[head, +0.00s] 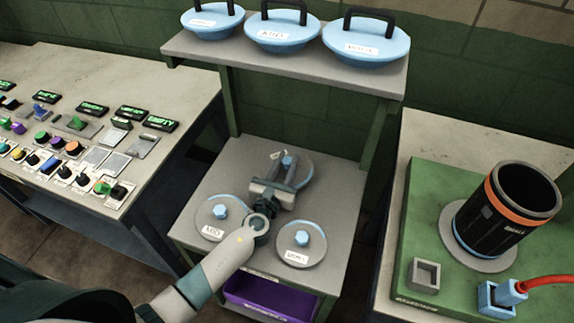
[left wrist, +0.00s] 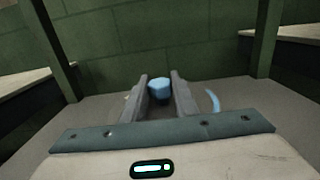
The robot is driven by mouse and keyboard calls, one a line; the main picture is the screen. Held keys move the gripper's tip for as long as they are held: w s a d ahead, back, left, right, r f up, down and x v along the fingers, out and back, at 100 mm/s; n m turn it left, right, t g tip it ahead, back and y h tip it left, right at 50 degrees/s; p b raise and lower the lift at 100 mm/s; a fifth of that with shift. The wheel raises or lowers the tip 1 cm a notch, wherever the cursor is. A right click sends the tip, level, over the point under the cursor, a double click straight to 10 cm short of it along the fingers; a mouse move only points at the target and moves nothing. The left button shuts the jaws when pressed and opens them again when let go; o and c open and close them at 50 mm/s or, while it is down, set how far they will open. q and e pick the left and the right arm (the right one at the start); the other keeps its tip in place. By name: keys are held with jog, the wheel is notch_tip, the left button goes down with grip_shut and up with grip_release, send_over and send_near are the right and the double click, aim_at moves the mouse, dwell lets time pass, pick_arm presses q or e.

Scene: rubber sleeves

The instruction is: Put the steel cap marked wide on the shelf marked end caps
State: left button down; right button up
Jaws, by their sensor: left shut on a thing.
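Three round steel caps with blue knobs are at the lower board (head: 190,232) of the stand. The front left cap (head: 205,213) has a label that seems to read MID. The front right cap (head: 316,243) has a label I cannot read surely. My left gripper (head: 282,172) is shut on the blue knob of the back cap (head: 303,168); the knob (left wrist: 158,91) shows between the fingers in the left wrist view. The gripper hides most of this cap and its label. I cannot tell whether it touches the board. My right gripper is out of view.
Three blue lids with black handles, one being the middle lid (head: 283,42), stand on the upper board (head: 235,65). A purple bin (head: 268,298) sits below. On the right, a black sleeve (head: 490,222) stands on a green mat (head: 420,235). A control desk (head: 165,90) is on the left.

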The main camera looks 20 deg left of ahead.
pick_arm(q)
jog(key=shift+f, duration=0.2)
jog(key=c, duration=1.8)
grip_release()
jog(key=shift+f, duration=0.15)
jog(key=o, duration=0.4)
jog(key=shift+r, duration=0.25)
jog(key=s, duration=0.5)
jog(key=s+b, duration=0.1)
jog(key=s, duration=0.4)
jog(key=shift+s+a+f+b, duration=0.15)
jog(key=shift+s+a+b, duration=0.05)
jog(key=shift+s+b, duration=0.15)
jog(key=shift+s, duration=0.7)
